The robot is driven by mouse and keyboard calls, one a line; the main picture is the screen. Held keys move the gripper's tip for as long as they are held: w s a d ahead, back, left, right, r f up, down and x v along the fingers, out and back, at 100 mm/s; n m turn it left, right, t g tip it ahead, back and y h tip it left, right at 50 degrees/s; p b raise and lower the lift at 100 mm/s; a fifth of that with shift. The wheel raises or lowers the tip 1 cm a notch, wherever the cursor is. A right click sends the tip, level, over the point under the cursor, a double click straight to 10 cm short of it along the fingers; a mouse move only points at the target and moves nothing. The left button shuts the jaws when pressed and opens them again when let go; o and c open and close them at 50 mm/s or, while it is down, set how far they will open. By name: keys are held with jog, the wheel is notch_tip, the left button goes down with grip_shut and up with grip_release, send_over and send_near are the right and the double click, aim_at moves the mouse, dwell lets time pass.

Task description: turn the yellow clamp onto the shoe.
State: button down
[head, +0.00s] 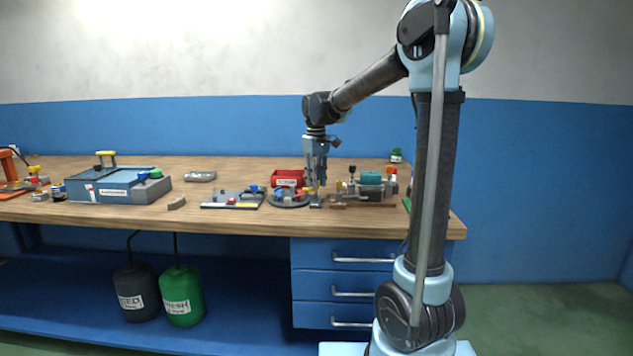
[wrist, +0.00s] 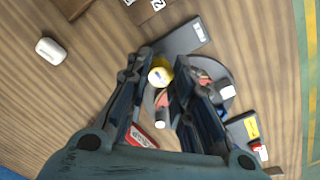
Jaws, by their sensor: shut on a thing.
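My gripper (head: 315,184) points straight down over the right part of the bench. In the wrist view its two fingers (wrist: 159,78) stand on either side of a round yellow piece, the yellow clamp (wrist: 158,75), and are shut on it. In the head view a bit of yellow shows beside the fingertips. A dark block (wrist: 184,38) lies just past the clamp in the wrist view; I cannot tell whether it is the shoe. The fingers hide the clamp's sides and what lies under it.
A dark round plate (head: 289,199) lies left of my gripper, with a red bin (head: 288,177) behind. A fixture with a teal block (head: 371,180) stands close on the right. A flat grey plate (head: 233,200) and a blue-grey case (head: 117,186) are further left.

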jog(key=c, duration=1.4)
grip_release()
jog(key=shift+o, duration=0.2)
notch_tip(320, 180, up, 12)
jog(key=shift+w, duration=0.1)
jog(key=s+d+f+m+t, duration=0.1)
jog(key=s+d+f+m, duration=0.2)
jog(key=s+d+f, duration=0.75)
jog(key=s+d+f+m+t, duration=0.1)
jog(key=s+d+f+m, duration=0.2)
jog(key=s+d+f, duration=0.8)
jog(key=s+f+m, duration=0.2)
jog(key=s+f, duration=0.4)
jog(key=s, duration=0.4)
jog(key=shift+s+f, duration=0.35)
